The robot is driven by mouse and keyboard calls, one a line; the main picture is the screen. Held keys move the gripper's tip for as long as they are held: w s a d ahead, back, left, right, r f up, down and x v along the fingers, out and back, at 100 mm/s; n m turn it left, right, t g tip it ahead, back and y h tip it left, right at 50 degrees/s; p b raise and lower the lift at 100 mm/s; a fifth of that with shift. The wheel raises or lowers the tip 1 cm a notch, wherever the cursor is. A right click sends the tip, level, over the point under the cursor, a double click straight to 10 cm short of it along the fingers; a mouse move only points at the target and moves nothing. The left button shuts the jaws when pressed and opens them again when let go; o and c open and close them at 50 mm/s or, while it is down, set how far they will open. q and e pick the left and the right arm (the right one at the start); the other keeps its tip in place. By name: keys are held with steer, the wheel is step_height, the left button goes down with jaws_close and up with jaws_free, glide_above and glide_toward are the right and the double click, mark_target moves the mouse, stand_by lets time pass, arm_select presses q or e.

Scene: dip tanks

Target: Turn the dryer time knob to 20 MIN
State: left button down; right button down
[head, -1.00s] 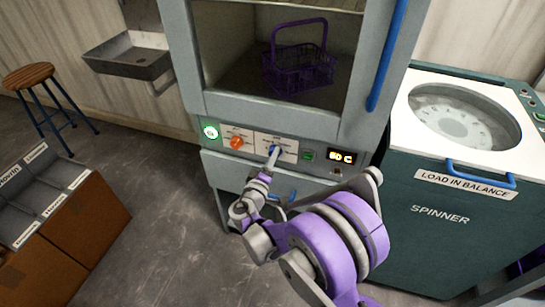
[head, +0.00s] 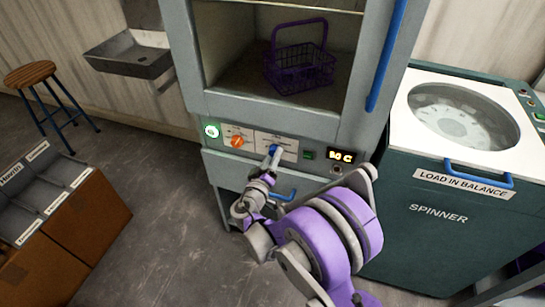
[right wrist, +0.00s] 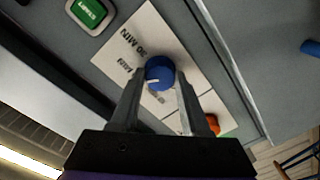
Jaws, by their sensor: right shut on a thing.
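The dryer (head: 350,40) is a tall grey cabinet with a control strip below its window. The time knob is blue (right wrist: 159,70) and sits on a white label plate (right wrist: 185,50). A white pointer line on the knob faces left and slightly down in the right wrist view. "30 MIN" is printed at the plate's upper left there; the other marks are too blurred to read surely. My right gripper (right wrist: 160,82) is shut on the knob, one finger on each side. In the head view my right gripper (head: 272,160) partly hides the knob. My left gripper is not in view.
A purple basket (head: 300,75) stands inside the dryer. The spinner (head: 440,235) stands close on the right.

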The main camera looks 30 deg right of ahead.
steer(key=shift+c, duration=1.9)
jaws_free()
steer(key=shift+a, duration=0.1)
steer(key=v, duration=1)
steer(key=shift+s+a+p, duration=0.25)
steer(key=shift+s+p, duration=0.05)
